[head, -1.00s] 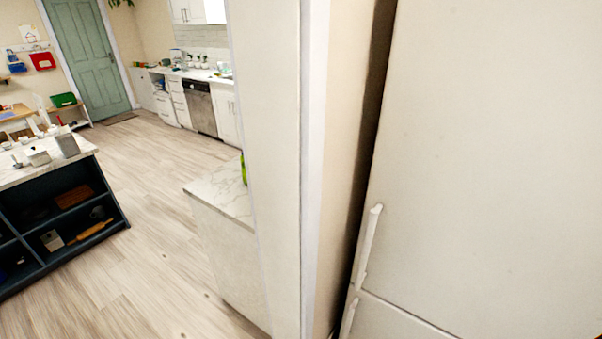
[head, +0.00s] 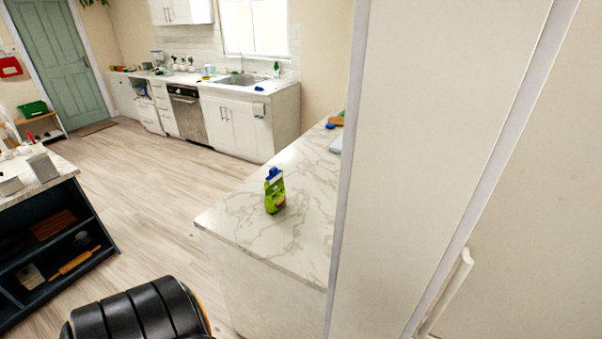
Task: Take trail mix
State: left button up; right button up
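A small green pouch with a blue top (head: 274,192) stands upright on the near end of a white marble counter (head: 245,225). Its label is too small to read, so I cannot tell whether it is the trail mix. Part of my own arm, black and ribbed, shows at the bottom left. Neither of my grippers is in view.
A tall white panel (head: 430,150) hides the counter's right part. A fridge handle (head: 448,290) shows at the lower right. A dark island with shelves (head: 50,250) stands at the left. Wooden floor (head: 160,200) is clear between island and counter.

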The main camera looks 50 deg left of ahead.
aim_at(276, 193)
jog(key=j, duration=0.5)
jog(key=k+j+z, duration=0.15)
jog(key=j, duration=0.9)
jog(key=k+j+z, duration=0.15)
jog(key=j, duration=0.35)
jog(key=k+j, duration=0.1)
jog(key=j, duration=0.45)
jog(key=k+j+z, duration=0.15)
jog(key=j, duration=0.35)
jog(key=k+j, duration=0.1)
jog(key=j, duration=0.4)
jog(key=k+j+z, duration=0.1)
jog(key=j, duration=0.35)
